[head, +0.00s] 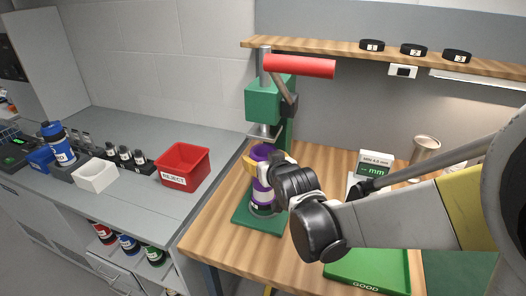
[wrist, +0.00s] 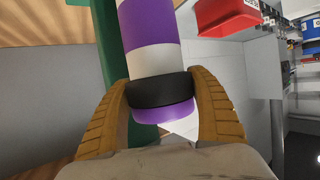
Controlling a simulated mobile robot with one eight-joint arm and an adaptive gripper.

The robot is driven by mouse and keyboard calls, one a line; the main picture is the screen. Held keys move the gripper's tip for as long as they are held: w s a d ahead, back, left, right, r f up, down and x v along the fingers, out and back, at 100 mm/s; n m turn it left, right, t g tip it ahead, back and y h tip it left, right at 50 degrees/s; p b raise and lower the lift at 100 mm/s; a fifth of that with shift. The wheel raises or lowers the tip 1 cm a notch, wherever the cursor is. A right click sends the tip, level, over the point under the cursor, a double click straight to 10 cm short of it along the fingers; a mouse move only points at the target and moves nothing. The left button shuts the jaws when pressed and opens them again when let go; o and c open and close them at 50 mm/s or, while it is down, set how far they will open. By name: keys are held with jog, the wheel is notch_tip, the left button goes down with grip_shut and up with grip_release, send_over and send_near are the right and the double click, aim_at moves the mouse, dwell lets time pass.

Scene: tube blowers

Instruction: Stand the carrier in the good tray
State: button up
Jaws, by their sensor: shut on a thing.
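The carrier, a purple and white cylinder (head: 262,195), is upright at the green press (head: 270,105), under its ram and over its base. I cannot tell whether it touches the base. My gripper (head: 262,165) is shut on it near its top end, with yellow fingers on both sides. In the wrist view the carrier (wrist: 150,60) shows purple and white bands, and the fingers close around a black band near its end. The good tray (head: 365,286) is green, marked GOOD, and lies at the front right of the wooden bench. My arm hides part of the bench behind it.
A red REJECT bin (head: 183,166) stands on the grey counter left of the bench, near a white box (head: 95,175) and several small bottles. The press's red handle (head: 300,66) sticks out right, above my gripper. A gauge marked mm (head: 374,168) stands behind my arm.

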jog(key=s+a, duration=0.2)
jog(key=s, duration=0.5)
jog(key=s+a, duration=0.3)
jog(key=s, duration=0.4)
jog(key=shift+p, duration=0.4)
jog(key=shift+r, duration=0.15)
